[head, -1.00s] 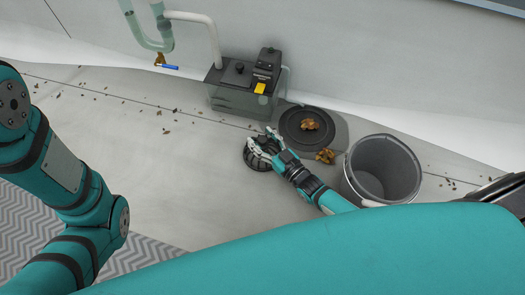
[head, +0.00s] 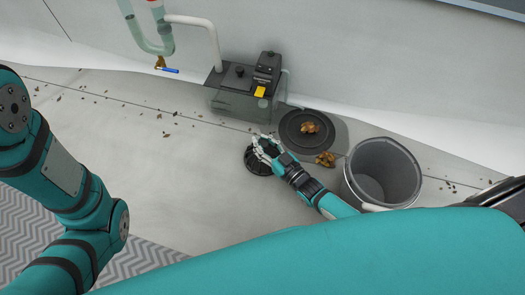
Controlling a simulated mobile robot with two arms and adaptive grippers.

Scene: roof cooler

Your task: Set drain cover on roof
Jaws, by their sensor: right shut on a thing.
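The drain cover (head: 258,166) is a dark, round, ribbed piece at the middle of the head view, on or just above the pale roof (head: 190,200). My right gripper (head: 264,150) is shut on its upper part and hides some of it. I cannot tell whether the cover touches the roof. A dark round drain plate (head: 292,134) lies on the roof up and to the right of the cover, with a clump of brown leaves (head: 310,127) on it. My left arm comes in from the left; its gripper is out of view.
A grey bucket (head: 411,183) stands right of my right forearm. A brown leaf clump (head: 325,159) lies between plate and bucket. A dark pump box (head: 236,101) with pipes stands by the wall. Leaf bits are scattered along the seam. The roof left of the cover is clear.

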